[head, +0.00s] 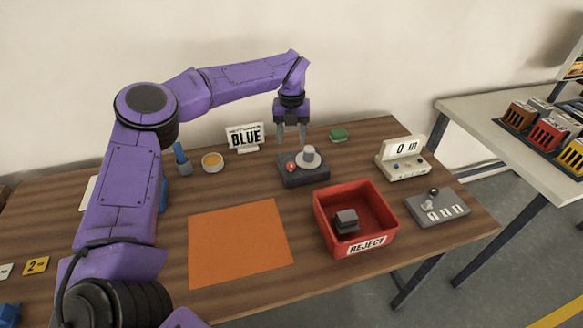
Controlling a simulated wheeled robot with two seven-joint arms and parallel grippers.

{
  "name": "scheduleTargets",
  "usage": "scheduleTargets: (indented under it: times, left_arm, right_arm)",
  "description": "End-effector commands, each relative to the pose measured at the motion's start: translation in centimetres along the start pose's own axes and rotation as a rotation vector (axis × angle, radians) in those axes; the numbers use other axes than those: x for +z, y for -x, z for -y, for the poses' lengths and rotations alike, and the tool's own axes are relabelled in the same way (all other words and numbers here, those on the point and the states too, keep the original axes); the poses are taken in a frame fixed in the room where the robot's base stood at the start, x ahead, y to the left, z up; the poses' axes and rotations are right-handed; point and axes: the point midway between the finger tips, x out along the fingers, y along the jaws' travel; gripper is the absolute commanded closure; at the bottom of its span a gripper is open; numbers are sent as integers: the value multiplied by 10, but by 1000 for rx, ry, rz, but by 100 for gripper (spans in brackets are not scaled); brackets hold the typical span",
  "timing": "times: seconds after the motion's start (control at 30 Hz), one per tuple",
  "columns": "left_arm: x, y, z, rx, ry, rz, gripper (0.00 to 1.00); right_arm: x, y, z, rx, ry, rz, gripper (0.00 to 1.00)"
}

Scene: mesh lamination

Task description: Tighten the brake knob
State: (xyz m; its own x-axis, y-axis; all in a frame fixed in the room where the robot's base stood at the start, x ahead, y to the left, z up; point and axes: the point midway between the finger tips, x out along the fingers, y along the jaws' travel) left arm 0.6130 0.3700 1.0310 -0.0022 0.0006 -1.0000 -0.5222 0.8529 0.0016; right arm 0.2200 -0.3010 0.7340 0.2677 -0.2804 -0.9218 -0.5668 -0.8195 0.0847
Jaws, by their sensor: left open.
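A dark box (303,177) stands near the back of the wooden table. On it are a pale round disc with a grey knob (308,154) on top, and a small red part (291,164) at its left. The grey knob looks like the brake knob, but no label on it is readable. My left gripper (291,139) comes down from above with its fingers apart and empty. In the picture, its fingertips are just above and left of the knob; how far they are from it in depth is unclear. My right gripper is out of view.
A red REJECT bin (326,222) holding a grey block (346,220) stands in front right. An orange sheet (238,242) lies in front left. A display device (403,160) stands right.

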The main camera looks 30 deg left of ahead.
Motion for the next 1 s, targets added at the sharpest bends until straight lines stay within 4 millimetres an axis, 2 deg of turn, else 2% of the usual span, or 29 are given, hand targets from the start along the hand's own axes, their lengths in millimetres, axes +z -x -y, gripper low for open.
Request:
scheduleTargets:
  times: [0.07,0.2,0.43,0.6,0.8,0.87,0.9,0.97,1.0]
  left_arm:
    - [-1,-9,0,2,-2,-4,47]
    - [-2,-40,-1,2,0,-7,47]
    - [-1,-84,0,1,0,-4,47]
    - [0,-96,0,0,0,0,47]
    - [0,-97,0,-1,0,0,47]
    - [0,-97,0,-1,0,0,63]
    - [0,-97,0,-1,0,0,76]
    - [0,-97,0,0,0,0,95]
    - [0,-97,0,0,0,0,100]
  right_arm:
    - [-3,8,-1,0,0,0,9]
    - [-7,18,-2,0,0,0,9]
    - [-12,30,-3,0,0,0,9]
    - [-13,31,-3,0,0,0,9]
    - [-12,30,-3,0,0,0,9]
    - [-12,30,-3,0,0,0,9]
    - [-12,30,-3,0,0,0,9]
    - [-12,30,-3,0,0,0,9]
    - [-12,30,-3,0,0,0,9]
